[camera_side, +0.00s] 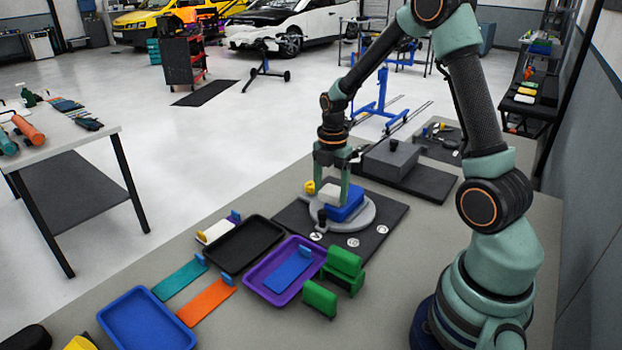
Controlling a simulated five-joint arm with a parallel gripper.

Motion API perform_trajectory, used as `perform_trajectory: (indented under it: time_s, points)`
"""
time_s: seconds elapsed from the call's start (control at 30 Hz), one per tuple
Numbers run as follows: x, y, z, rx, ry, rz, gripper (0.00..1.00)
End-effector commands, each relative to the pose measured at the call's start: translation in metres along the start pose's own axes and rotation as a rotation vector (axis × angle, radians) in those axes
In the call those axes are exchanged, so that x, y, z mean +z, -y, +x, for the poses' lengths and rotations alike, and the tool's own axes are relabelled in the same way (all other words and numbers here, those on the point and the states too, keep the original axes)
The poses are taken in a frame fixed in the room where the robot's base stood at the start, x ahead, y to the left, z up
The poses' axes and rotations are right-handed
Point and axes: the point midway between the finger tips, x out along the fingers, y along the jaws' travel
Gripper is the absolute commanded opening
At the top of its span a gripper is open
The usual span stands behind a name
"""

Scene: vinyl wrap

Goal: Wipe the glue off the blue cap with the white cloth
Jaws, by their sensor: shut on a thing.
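The blue cap (347,209) lies on a round grey disc (367,215) on the dark mat. My gripper (331,193) points down over the left part of the cap. It is shut on the white cloth (329,192), a folded pad between its two fingers. The cloth is at the cap's top; whether it presses on it is too small to tell. I cannot make out any glue; the cloth and fingers hide part of the cap.
A yellow piece (309,187) and a dark knob (321,218) stand close by the disc. A grey block (391,159) is behind. Black (243,263), purple (262,296) and blue (118,334) trays and green blocks (343,264) lie in front.

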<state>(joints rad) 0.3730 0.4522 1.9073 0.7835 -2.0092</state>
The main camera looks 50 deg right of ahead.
Motion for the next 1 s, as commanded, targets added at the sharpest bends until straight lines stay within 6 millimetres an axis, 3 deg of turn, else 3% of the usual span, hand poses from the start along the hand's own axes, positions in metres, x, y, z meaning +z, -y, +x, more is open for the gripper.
perform_trajectory:
  time_s: [0.57,1.0]
  points:
    - [-0.004,0.054,0.001,-0.002,-0.001,0.001,0.29]
    - [-0.001,0.014,-0.002,0.001,0.0,-0.002,0.29]
